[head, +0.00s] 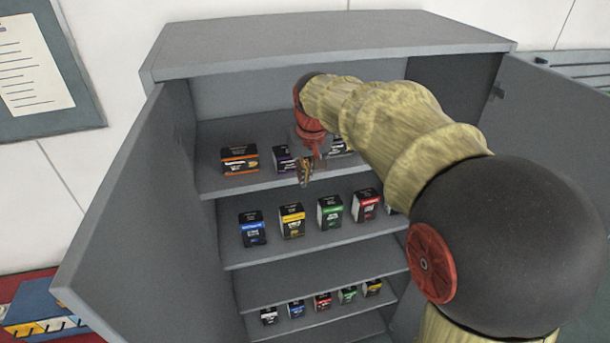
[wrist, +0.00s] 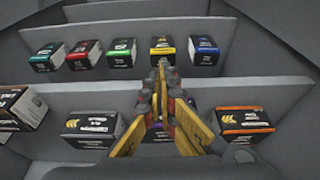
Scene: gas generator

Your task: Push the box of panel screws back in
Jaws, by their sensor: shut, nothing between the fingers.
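I cannot read any label, so I cannot tell which box holds the panel screws. On the top shelf (head: 240,185) stand an orange-banded box (head: 239,159), a purple-banded box (head: 284,158) and a box partly behind my arm (head: 340,147). My gripper (head: 304,178) is shut and empty, pointing down in front of this shelf, just right of the purple-banded box. In the wrist view my gripper (wrist: 161,80) covers most of the purple-banded box. The orange-banded box (wrist: 244,122) is right of the fingers, and a pale-labelled box (wrist: 90,128) is left.
A lower shelf holds blue (head: 252,228), yellow (head: 292,220), green (head: 330,212) and red (head: 366,205) boxes. Smaller boxes stand on the shelf below. Open cabinet doors stand at the left (head: 135,215) and right (head: 550,130). My arm hides the cabinet's right part.

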